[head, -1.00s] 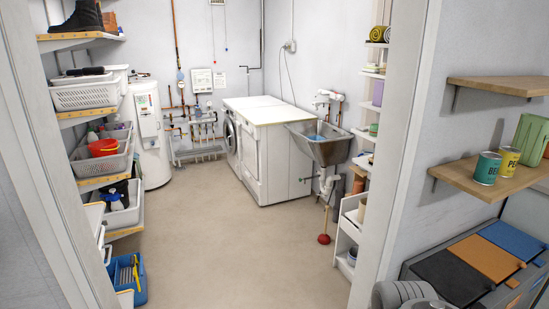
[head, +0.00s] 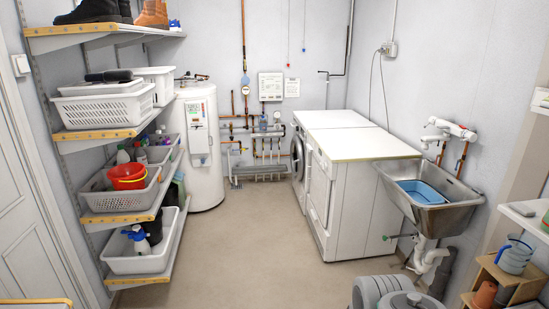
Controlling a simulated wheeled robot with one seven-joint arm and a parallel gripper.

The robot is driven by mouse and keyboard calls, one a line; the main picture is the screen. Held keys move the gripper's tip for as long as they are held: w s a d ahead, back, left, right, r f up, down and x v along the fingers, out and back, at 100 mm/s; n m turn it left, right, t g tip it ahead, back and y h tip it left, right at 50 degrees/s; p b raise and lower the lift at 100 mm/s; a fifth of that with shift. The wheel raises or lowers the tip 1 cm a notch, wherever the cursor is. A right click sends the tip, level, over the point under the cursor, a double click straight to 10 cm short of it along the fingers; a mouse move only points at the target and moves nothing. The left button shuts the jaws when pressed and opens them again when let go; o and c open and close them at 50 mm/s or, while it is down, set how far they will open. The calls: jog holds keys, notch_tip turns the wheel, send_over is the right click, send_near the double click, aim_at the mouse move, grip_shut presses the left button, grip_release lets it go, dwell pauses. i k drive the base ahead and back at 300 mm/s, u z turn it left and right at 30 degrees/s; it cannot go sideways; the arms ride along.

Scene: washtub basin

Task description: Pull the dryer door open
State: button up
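Two white machines stand side by side along the right wall, fronts facing left. The far one (head: 298,157) shows a round, dark-rimmed door, seen edge-on. The near one (head: 320,190), under a pale top, has a plain white front seen at a steep angle; it looks like the dryer, but I cannot be sure. Its front looks closed. My gripper is not in view; only grey rounded parts of my arm show at the bottom right.
A metal washtub (head: 435,198) with a blue basin (head: 424,190) stands right of the near machine, with pipes below. Shelves (head: 118,135) with baskets line the left. A white tank (head: 201,150) stands at the back. A wooden rack (head: 505,278) is at lower right. The middle floor (head: 235,235) is clear.

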aim_at(320, 189)
jog(key=u, duration=0.25)
jog(key=i, duration=2.45)
jog(key=u, duration=0.25)
jog(key=i, duration=3.05)
jog(key=u, duration=0.05)
